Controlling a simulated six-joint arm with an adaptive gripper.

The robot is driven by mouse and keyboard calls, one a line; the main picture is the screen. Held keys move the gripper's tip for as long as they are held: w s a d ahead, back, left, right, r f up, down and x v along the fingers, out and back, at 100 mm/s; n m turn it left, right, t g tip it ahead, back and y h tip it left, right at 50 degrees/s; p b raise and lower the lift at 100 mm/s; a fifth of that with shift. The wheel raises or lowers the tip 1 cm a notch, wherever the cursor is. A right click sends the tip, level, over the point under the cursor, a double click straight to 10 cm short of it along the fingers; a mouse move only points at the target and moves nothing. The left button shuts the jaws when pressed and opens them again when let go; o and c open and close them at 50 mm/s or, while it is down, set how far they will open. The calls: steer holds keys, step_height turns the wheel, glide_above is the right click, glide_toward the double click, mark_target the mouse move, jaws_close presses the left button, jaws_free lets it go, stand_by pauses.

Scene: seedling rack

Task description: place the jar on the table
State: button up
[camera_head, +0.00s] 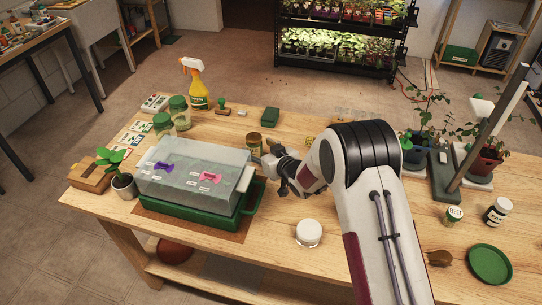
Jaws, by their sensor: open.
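Several jars stand on the wooden table (285,275), and I cannot tell which one is the task's jar. A small brown jar (254,140) stands behind the propagator, close to my gripper (268,161). Two glass jars with green lids, one farther back (180,116) and one nearer (163,124), stand at the back left. A white round jar or lid (308,234) is at the front middle. A small labelled jar (453,215) stands at the right. My gripper is open, just in front of the brown jar; its fingertips are small and partly hidden, and contact is unclear.
A propagator with a clear lid (190,165) and green tray (189,217) is left of my gripper. An orange-yellow spray bottle (198,92) stands at the back. Potted plants (421,145), a dark bottle (496,212) and a green saucer (490,264) are right. Table around the white jar is clear.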

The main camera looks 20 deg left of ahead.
steer(key=shift+v, duration=3.9)
steer(key=d+r+m+h, duration=0.2)
steer(key=d+r+h, duration=0.2)
steer(key=d+r, duration=0.75)
steer(key=s+d+r+m+h, duration=0.1)
steer(key=s+d+r+h, duration=0.1)
steer(key=s+d+r, duration=0.35)
steer(key=s+d+r+m+h, duration=0.2)
steer(key=d, duration=0.6)
steer(key=s+d+r+m+g+h, duration=0.1)
steer(key=s+d+r, duration=0.1)
steer(key=s+d, duration=0.35)
steer(key=s+d+r+m+g+h, duration=0.1)
steer(key=s+d+r, duration=0.15)
steer(key=s, duration=0.55)
steer(key=s+d+f+m+g, duration=0.2)
steer(key=s+d, duration=0.1)
steer(key=s, duration=1.5)
steer(key=shift+s, duration=0.15)
